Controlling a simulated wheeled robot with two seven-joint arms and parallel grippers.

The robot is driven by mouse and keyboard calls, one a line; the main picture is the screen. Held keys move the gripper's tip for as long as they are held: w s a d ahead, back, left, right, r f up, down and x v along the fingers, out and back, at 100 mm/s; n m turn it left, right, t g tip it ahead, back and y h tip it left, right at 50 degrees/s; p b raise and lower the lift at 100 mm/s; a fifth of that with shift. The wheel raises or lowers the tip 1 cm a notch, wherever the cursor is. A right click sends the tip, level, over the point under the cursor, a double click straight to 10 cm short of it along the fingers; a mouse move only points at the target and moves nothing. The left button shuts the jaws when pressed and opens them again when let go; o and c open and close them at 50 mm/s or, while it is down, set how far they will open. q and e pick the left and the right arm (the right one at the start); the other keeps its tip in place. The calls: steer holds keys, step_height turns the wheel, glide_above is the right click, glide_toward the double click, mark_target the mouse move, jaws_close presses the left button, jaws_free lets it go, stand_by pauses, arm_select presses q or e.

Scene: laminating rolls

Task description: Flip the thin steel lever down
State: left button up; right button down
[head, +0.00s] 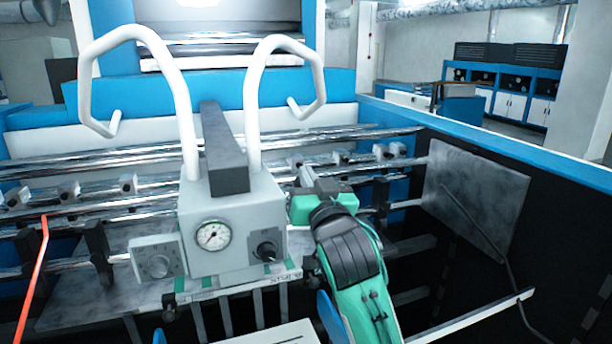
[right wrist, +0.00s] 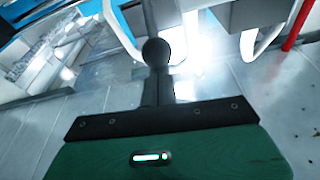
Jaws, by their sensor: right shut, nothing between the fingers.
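My right gripper (head: 299,172) is beside the grey control box (head: 232,225), just right of it and over the steel rollers. Its green body shows clearly; its fingers are small and partly hidden here. In the right wrist view the dark fingers (right wrist: 157,88) are together, with nothing held. A dark round knob (right wrist: 156,52) on a thin bar shows right at the fingertips; I cannot tell if they touch, or if this is the steel lever. No thin steel lever stands out clearly in the head view. My left gripper is out of view.
Two white tube handles (head: 180,85) rise behind the control box, which carries a dial gauge (head: 212,235) and a black knob (head: 266,251). An orange rod (head: 33,280) leans at left. A grey plate (head: 470,195) and blue side frame (head: 480,140) stand right.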

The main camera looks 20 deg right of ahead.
steer(key=s+f+t+b, duration=0.2)
steer(key=f+b, duration=0.6)
steer(key=b, duration=0.3)
steer(key=s+f+t+b, duration=0.2)
steer(key=f+t+b, duration=0.1)
steer(key=f+b, duration=0.6)
steer(key=b, duration=0.3)
steer(key=shift+s, duration=0.4)
